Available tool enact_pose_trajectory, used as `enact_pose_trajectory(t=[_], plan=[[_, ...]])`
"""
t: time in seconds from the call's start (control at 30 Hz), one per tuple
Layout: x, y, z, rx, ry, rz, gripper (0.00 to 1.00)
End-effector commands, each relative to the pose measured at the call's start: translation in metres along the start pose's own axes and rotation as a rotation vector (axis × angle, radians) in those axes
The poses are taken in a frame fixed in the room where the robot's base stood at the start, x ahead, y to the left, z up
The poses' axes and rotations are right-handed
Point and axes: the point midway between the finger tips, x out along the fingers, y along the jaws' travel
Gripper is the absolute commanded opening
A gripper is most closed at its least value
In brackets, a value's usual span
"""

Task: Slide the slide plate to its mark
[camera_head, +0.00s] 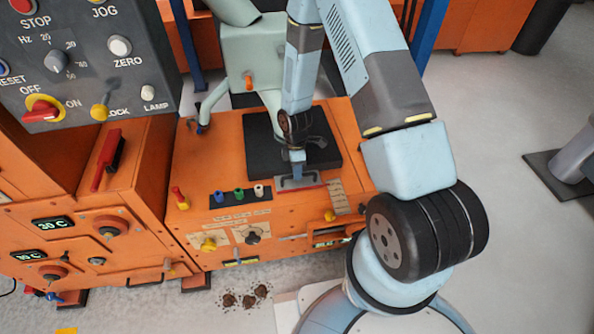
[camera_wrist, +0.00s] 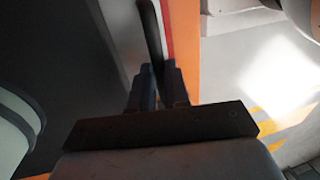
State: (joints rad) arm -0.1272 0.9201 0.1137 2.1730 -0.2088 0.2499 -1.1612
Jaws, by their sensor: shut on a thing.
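The slide plate (camera_head: 283,184) is a small grey plate at the front edge of the black pad on the orange machine. My gripper (camera_head: 298,176) points down at it and is shut on its dark handle. In the wrist view my gripper's fingers (camera_wrist: 158,88) close around the dark upright handle bar (camera_wrist: 152,35). The grey plate surface (camera_wrist: 121,30) lies beside the bar, and a red strip runs along it. A pale scale with tick lines (camera_head: 338,196) is to the right of the plate. I cannot tell which line is the mark.
A black pad (camera_head: 262,150) lies behind the plate. Blue, green and white buttons (camera_head: 238,194) are to its left, with a red-and-yellow lever (camera_head: 180,198) farther left. A control panel (camera_head: 85,60) stands at upper left. Dark clumps (camera_head: 247,298) lie on the floor.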

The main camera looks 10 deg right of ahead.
Motion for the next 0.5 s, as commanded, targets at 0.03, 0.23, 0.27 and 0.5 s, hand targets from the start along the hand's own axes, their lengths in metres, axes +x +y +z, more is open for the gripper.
enact_pose_trajectory(t=[0.03, 0.23, 0.27, 0.5], plan=[[0.000, 0.002, 0.000, 0.000, 0.001, 0.003, 0.00], [-0.001, 0.002, 0.000, 0.001, 0.001, 0.004, 0.00], [-0.001, 0.002, 0.000, 0.001, 0.001, 0.004, 0.00], [0.004, -0.017, 0.000, -0.001, -0.001, 0.000, 0.00]])
